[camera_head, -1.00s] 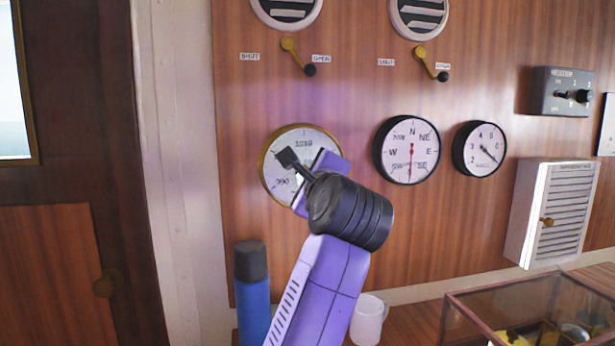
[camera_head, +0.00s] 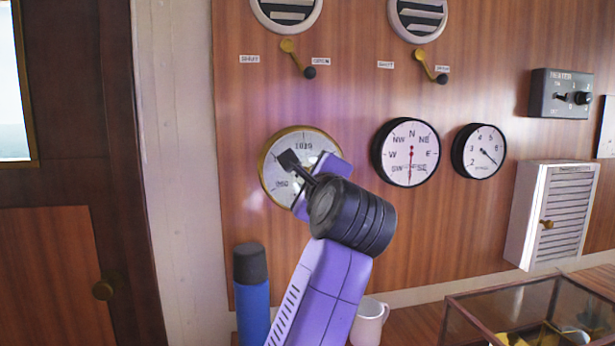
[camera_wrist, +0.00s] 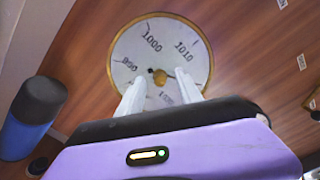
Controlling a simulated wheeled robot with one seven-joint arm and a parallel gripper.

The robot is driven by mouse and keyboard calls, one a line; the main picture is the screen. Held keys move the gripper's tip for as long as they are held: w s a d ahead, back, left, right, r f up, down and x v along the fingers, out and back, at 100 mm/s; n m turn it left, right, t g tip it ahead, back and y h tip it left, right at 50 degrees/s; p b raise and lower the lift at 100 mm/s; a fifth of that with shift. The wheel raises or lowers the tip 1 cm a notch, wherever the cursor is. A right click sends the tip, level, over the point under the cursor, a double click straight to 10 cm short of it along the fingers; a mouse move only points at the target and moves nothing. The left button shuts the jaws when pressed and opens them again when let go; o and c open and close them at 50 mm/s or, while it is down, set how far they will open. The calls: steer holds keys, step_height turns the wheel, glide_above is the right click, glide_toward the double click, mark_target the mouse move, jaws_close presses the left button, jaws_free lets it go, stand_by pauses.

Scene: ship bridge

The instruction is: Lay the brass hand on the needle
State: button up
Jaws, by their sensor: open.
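The barometer is a round, brass-rimmed white dial on the wood wall. It shows in the head view (camera_head: 268,172), partly covered by my arm, and in the wrist view (camera_wrist: 128,48). A small brass knob (camera_wrist: 159,77) is at the dial's centre, with a dark spot beside it that may be part of the needle. I cannot make out the full lines of the brass hand or the needle. My gripper (camera_wrist: 158,80) is open in front of the dial, its two pale fingers on either side of the knob. I cannot tell whether they touch it.
Two black-rimmed dials, a compass-marked one (camera_head: 392,152) and a smaller one (camera_head: 479,151), hang to the right. Two brass levers (camera_head: 291,50) (camera_head: 423,58) are above. A blue flask (camera_head: 253,300) and a mug (camera_head: 369,323) stand below, near a glass case (camera_head: 505,300).

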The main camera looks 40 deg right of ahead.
steer(key=v, duration=0.7)
steer(key=shift+b, duration=0.4)
